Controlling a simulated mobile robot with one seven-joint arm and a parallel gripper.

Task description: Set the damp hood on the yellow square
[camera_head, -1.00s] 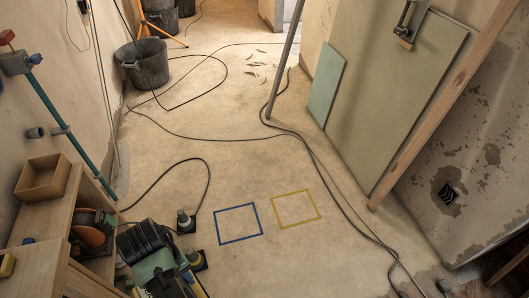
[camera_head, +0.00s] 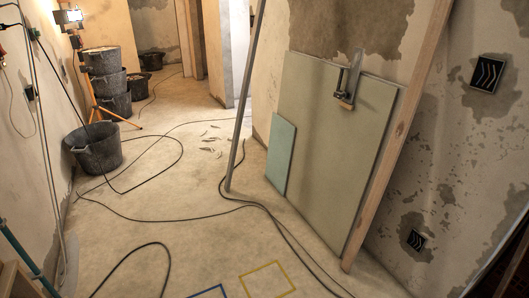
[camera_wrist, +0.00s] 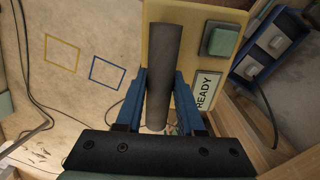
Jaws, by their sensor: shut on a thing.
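In the wrist view my gripper (camera_wrist: 157,110), with blue fingers, is shut on a dark grey round bar (camera_wrist: 165,60). The bar lies over a pale yellow panel (camera_wrist: 192,20) with a green button and a READY label. I take bar and panel as the damp hood with its handle, but cannot be sure they are one piece. The yellow square (camera_wrist: 62,53) is an empty outline on the floor, left of my gripper. It also shows at the bottom of the head view (camera_head: 268,280). My gripper is outside the head view.
An empty blue square (camera_wrist: 107,74) lies beside the yellow one. A black cable (camera_head: 262,208) runs across the floor near them. A grey pole (camera_head: 241,100) and board (camera_head: 330,145) stand behind. Buckets (camera_head: 95,148) stand far left.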

